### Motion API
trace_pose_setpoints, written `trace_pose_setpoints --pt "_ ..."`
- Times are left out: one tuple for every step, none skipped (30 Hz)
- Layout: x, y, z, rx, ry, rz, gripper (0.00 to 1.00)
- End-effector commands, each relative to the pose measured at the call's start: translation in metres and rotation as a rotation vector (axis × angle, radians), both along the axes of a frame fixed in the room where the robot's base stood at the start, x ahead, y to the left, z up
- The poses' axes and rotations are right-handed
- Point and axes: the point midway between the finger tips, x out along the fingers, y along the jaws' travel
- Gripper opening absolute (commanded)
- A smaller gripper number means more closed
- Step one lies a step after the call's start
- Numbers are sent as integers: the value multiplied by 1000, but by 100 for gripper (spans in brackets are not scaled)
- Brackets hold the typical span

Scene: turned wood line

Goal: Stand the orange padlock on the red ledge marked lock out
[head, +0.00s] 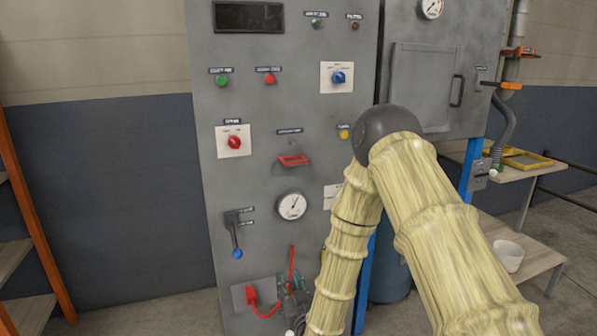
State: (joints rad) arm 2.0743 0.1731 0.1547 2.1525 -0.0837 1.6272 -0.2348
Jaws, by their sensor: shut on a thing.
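The red ledge (293,160) juts from the grey panel at mid height, under a small label too small to read. My gripper (292,303) is low in front of the panel, well below the ledge and partly hidden by my own arm. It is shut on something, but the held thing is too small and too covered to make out. I cannot clearly pick out the orange padlock anywhere in the head view.
A gauge (291,206) sits between ledge and gripper height. A lever with a blue knob (237,253) sticks out at lower left. A red plug (252,295) with a red cable is beside my gripper. A red switch (234,142) is left of the ledge. A table (520,172) stands right.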

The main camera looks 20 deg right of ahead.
Motion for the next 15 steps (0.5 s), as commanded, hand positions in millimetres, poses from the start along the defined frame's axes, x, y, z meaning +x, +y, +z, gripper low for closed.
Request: trace_pose_setpoints --pt "5 -4 33 0 -5 -1 10" --pt "7 -7 46 -1 -5 0 10" --pt "10 -10 63 -1 -6 0 10" --pt "12 -12 75 -2 -5 0 10" --pt "14 -14 88 -2 -6 1 10" --pt "16 -17 105 -2 -5 2 10" --pt "18 -19 118 -2 -6 2 10" --pt "19 -21 130 -2 -4 3 10" --pt "21 -24 147 -2 -5 3 10" --pt "22 -26 160 -1 -5 4 10" --pt "23 -28 172 -1 -5 4 10" --pt "24 -30 189 -1 -5 5 10" --pt "24 -32 202 -1 -5 5 10" --pt "25 -34 215 -1 -5 6 10" --pt "25 -37 231 0 -5 7 10"
